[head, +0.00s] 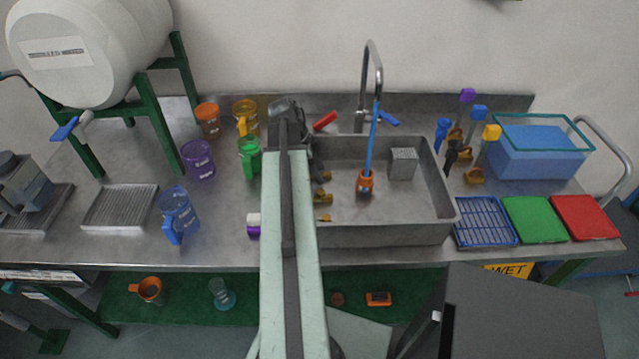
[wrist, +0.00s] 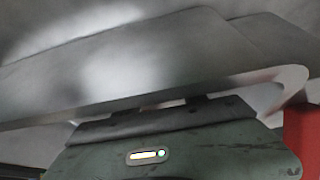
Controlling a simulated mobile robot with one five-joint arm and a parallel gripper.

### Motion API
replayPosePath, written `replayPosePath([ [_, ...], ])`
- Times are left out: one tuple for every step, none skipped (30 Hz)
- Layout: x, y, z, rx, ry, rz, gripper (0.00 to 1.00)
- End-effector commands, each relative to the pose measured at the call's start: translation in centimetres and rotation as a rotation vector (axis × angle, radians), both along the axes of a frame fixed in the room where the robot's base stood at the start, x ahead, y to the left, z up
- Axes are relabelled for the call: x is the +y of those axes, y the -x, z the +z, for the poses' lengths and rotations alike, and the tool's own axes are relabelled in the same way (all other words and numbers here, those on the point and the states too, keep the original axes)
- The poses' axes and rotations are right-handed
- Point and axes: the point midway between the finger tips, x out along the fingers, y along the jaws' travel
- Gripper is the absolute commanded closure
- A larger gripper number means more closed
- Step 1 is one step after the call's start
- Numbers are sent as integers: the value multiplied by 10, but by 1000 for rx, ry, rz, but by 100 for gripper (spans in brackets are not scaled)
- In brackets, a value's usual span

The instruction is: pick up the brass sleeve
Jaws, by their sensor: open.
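Several small brass-coloured pieces lie at the left of the sink, partly behind my arm: one brass-coloured piece (head: 323,198) in the middle and another (head: 324,218) nearer the front. I cannot tell which, if any, is the brass sleeve. My gripper (head: 285,106) is over the counter at the back left of the sink, beyond these pieces, with its fingertips not clear. It is open, and I see nothing held. The wrist view shows only close grey metal surfaces, a dark green-grey housing and a red patch at the right edge; no brass piece shows there.
The sink (head: 385,232) has a tall faucet (head: 375,62), a blue-handled brush (head: 370,150) and a grey block (head: 402,163). A green mug (head: 249,157) and a yellow mug (head: 245,117) stand close left of my gripper. A red object (head: 325,121) lies right of it.

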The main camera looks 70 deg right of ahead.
Motion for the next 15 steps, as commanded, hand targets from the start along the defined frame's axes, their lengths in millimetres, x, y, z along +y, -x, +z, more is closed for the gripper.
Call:
replayPosePath([
  [0,1,-2,0,0,0,52],
  [0,0,-1,0,0,0,52],
  [0,0,0,0,0,0,52],
  [0,0,0,0,0,1,52],
  [0,0,0,0,0,1,52],
  [0,0,0,0,0,1,57],
  [0,0,1,0,0,1,66],
  [0,0,1,0,0,1,74],
  [0,0,1,0,1,1,85],
  [0,0,1,0,0,1,94],
  [0,0,1,0,1,1,100],
  [0,0,1,0,1,1,100],
  [0,0,1,0,1,1,100],
  [0,0,1,0,1,1,100],
  [0,0,1,0,1,1,100],
])
